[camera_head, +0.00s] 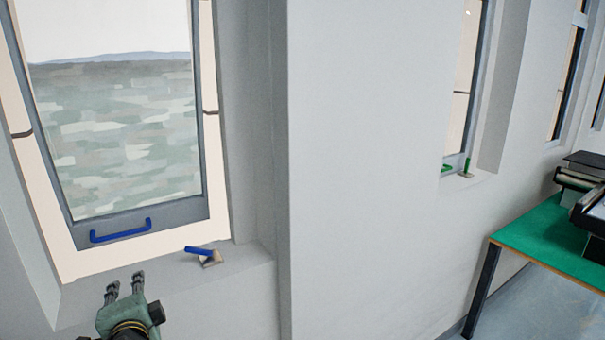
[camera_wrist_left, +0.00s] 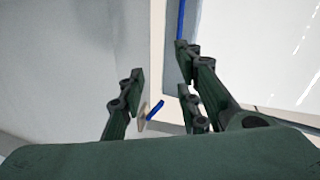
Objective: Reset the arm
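My left gripper (camera_head: 125,284) is at the lower left of the head view, in front of the near window's sill. Its two fingers are apart with nothing between them. In the left wrist view the fingers of the left gripper (camera_wrist_left: 160,95) also stand apart and empty. A scraper-like tool with a blue handle (camera_head: 204,255) lies on the sill, to the right of the gripper and apart from it. It also shows beyond the fingers in the left wrist view (camera_wrist_left: 153,112). My right gripper is not in view.
The near window has a blue handle (camera_head: 121,231) on its lower frame. A grey wall (camera_head: 370,170) fills the middle. At right, a green-topped table (camera_head: 545,238) carries dark equipment (camera_head: 590,208). Small green-handled items (camera_head: 466,167) are at the far window's sill (camera_head: 455,188).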

